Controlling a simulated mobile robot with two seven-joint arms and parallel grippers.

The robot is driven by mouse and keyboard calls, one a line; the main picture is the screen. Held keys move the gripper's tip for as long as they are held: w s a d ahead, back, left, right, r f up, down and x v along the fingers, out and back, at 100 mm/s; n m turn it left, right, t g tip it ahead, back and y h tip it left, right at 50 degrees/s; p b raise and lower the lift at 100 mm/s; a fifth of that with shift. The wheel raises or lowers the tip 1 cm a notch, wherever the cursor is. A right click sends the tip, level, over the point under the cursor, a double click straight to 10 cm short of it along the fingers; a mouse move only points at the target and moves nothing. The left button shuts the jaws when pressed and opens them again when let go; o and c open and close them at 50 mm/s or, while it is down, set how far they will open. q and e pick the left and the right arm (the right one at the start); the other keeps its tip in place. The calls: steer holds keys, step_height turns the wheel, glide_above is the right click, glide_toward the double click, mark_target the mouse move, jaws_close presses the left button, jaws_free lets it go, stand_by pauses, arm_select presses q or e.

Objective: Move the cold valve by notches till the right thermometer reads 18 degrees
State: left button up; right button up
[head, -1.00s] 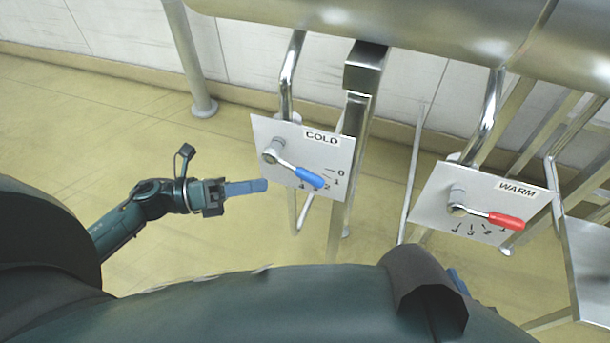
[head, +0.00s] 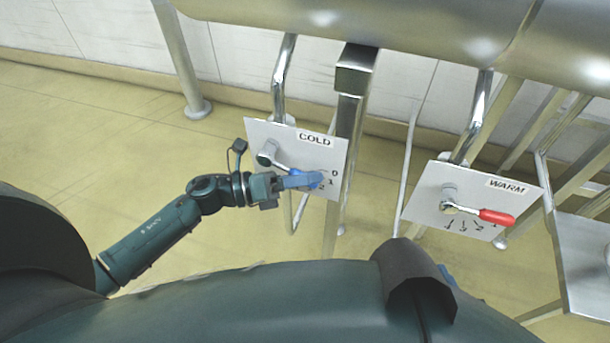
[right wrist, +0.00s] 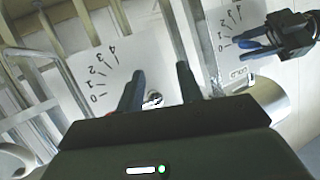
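The cold valve's white plate (head: 262,133) is left of centre in the head view, marked COLD. Its lever (head: 295,171) has a blue handle, mostly hidden behind my left gripper (head: 312,181). The marks 0 and 1 show; the lever's notch cannot be read. My left gripper reaches in from the left, over the lever. In the right wrist view, two blue fingers of my left gripper (right wrist: 243,50) stand apart at the cold plate (right wrist: 222,18). My right gripper (right wrist: 158,85) is open, its fingers apart before the warm plate (right wrist: 80,78). No thermometer is in view.
The warm valve's plate (head: 425,205), with a red-handled lever (head: 496,217), is to the right. A thick metal pipe (head: 400,25) runs above both plates. A metal post (head: 345,140) stands beside the cold plate. The floor at left is clear.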

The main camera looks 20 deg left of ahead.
arm_select(q)
jaws_close()
stand_by(0.3)
steer(key=shift+a+p, duration=0.1)
steer(key=shift+p, duration=0.5)
steer(key=shift+a+f+m+g+y+p, duration=0.2)
steer(key=shift+m+g+y+p, duration=0.2)
steer(key=shift+y+p, duration=0.35)
steer(key=shift+a+f+y+p, duration=0.25)
steer(key=shift+f+y+p, duration=0.1)
steer(key=shift+p, duration=0.3)
steer(key=shift+a+f+m+y+p, duration=0.35)
steer(key=shift+f+m+y+p, duration=0.3)
steer(key=shift+f+p, duration=0.2)
arm_select(e)
steer(key=shift+w+a+r+g, duration=0.35)
steer(key=shift+a+g, duration=0.3)
steer(key=shift+g, duration=0.05)
